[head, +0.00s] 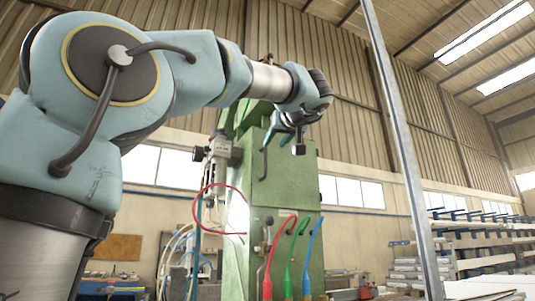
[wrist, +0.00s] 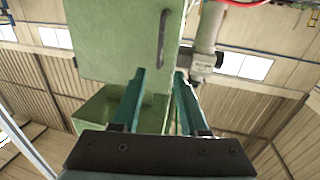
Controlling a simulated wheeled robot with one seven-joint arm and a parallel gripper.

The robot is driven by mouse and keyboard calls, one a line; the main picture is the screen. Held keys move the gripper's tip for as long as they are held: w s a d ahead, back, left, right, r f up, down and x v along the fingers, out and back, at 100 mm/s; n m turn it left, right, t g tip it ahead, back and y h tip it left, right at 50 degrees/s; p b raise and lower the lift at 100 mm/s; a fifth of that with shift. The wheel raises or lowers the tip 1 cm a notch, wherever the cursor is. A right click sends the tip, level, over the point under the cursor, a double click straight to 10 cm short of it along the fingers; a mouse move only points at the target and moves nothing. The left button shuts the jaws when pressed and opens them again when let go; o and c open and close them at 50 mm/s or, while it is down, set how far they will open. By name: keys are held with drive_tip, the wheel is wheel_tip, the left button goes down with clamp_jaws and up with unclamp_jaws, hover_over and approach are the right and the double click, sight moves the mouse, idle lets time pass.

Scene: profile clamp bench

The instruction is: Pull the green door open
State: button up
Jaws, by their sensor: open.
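The green door (wrist: 105,42) is a flat panel on the tall green machine cabinet. In the head view the green front (head: 287,182) stands beyond my arm. A dark bar handle (wrist: 163,36) is fixed near the panel's right edge in the wrist view; it also shows in the head view (head: 264,163). The door looks shut. My gripper (wrist: 161,74) is open, with two teal fingers apart and nothing between them. The handle lies beyond the fingertips and is not between them. In the head view my gripper (head: 284,131) is in front of the cabinet's upper part, partly hidden by my wrist.
Red, green and blue hoses (head: 291,258) stand low before the cabinet. A red cable loop (head: 197,200) and a grey cylindrical unit (head: 220,150) are at its left. A metal post (head: 397,140) rises at the right, before racks of profiles (head: 475,245).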

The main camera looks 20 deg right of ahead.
sight(266, 155)
drive_tip(key=w+p, duration=0.3)
drive_tip(key=w, duration=0.5)
drive_tip(key=shift+w+p, duration=0.2)
drive_tip(key=shift+p, duration=0.1)
drive_tip(key=shift+w, duration=0.35)
drive_tip(key=shift+f, duration=0.1)
clamp_jaws()
idle(0.6)
